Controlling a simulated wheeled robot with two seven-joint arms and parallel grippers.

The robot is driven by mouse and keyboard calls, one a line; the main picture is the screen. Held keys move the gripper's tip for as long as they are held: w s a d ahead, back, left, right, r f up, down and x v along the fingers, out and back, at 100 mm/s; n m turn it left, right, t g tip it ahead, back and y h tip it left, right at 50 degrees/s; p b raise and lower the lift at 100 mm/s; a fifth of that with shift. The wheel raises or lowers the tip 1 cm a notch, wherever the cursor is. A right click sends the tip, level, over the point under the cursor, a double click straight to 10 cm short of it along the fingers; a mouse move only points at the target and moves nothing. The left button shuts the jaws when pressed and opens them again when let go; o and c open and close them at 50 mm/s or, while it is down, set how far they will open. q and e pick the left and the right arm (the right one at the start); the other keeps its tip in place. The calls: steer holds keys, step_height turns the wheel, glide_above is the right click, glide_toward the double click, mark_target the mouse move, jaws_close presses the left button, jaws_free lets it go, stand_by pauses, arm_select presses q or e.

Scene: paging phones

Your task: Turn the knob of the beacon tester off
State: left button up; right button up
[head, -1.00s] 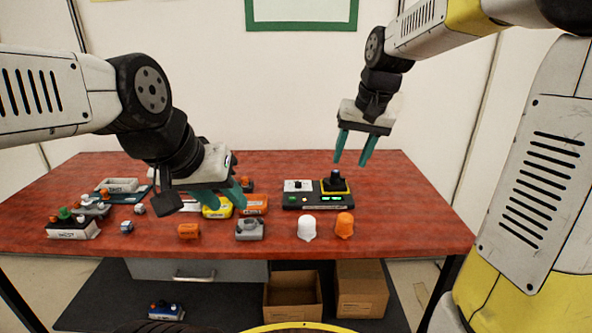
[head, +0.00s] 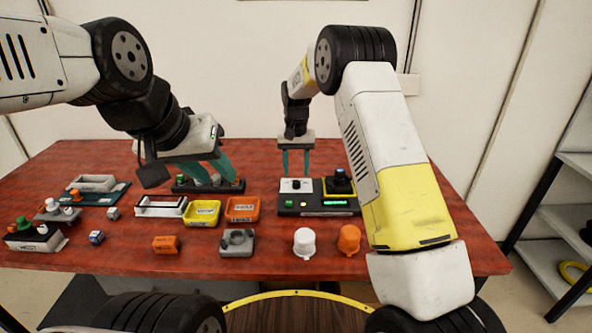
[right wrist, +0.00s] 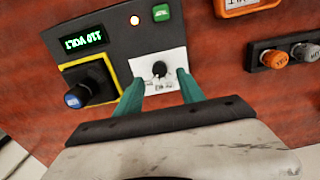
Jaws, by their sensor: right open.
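The beacon tester (head: 318,210) is a dark box on the red table, with a lit green display and a white plate (head: 304,185) carrying a small black knob (head: 295,184). In the right wrist view the small knob (right wrist: 159,68) shows on the white plate. A larger black knob-like part (right wrist: 92,84) with a blue tip stands on a yellow-edged square. My right gripper (head: 295,175) is open, pointing down over the white plate; its fingertips (right wrist: 160,82) lie either side of the small knob's near side. Contact cannot be told. My left gripper (head: 217,176) is open and empty, left of the tester.
A white beacon cap (head: 304,242) and an orange one (head: 349,240) stand in front of the tester. Yellow (head: 202,213) and orange (head: 242,209) trays lie to its left. A dark strip with knobs (head: 207,185) is near my left gripper.

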mark_target(296, 182)
steer(key=shift+f, duration=2.4)
steer(key=shift+c, duration=0.5)
jaws_close()
